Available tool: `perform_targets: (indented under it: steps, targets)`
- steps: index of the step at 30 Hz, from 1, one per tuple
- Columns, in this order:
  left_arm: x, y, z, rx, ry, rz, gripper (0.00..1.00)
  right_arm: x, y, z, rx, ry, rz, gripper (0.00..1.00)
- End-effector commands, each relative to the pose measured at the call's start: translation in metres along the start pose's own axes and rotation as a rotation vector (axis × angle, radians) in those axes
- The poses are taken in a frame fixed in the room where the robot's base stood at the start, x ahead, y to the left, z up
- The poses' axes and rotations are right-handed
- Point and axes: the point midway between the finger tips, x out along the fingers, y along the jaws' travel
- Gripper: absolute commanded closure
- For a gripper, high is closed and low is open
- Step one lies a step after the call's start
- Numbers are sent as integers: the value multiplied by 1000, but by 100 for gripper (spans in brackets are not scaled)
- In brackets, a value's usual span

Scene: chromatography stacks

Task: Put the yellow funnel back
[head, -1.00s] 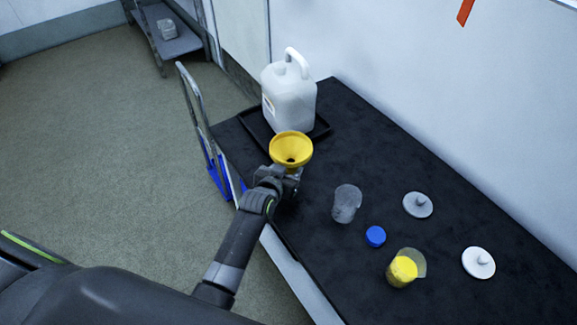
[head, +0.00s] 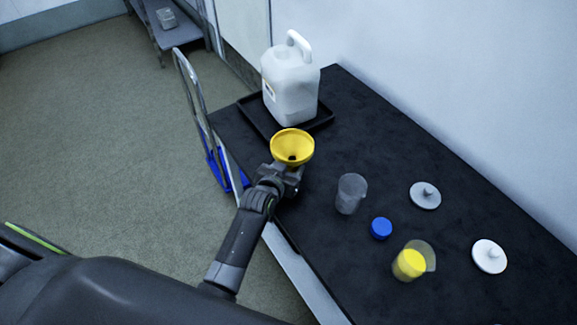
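The yellow funnel (head: 292,143) is upright, mouth up, near the front-left edge of the black table. My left gripper (head: 286,171) is at its lower part, below the cone, and appears closed around it; the fingertips are largely hidden by the funnel. The funnel is in front of the black tray (head: 320,125) that holds a white jug (head: 289,85) with a handle. The funnel's stem is hidden. My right gripper is not in view.
On the black table (head: 390,150) stand an empty clear beaker (head: 350,194), a blue cap (head: 381,228), a beaker with yellow contents (head: 411,262), a grey lid (head: 425,195) and a white lid (head: 489,256). A blue hand truck (head: 213,167) stands at the table's left end.

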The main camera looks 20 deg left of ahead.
Motion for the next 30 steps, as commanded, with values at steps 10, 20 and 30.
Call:
perform_targets:
  steps: [10,20,30]
  targets:
    - [-1,0,0,1,1,0,79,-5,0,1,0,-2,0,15]
    - [1,0,4,1,1,0,79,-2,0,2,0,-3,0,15]
    - [4,0,12,1,0,0,79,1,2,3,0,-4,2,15]
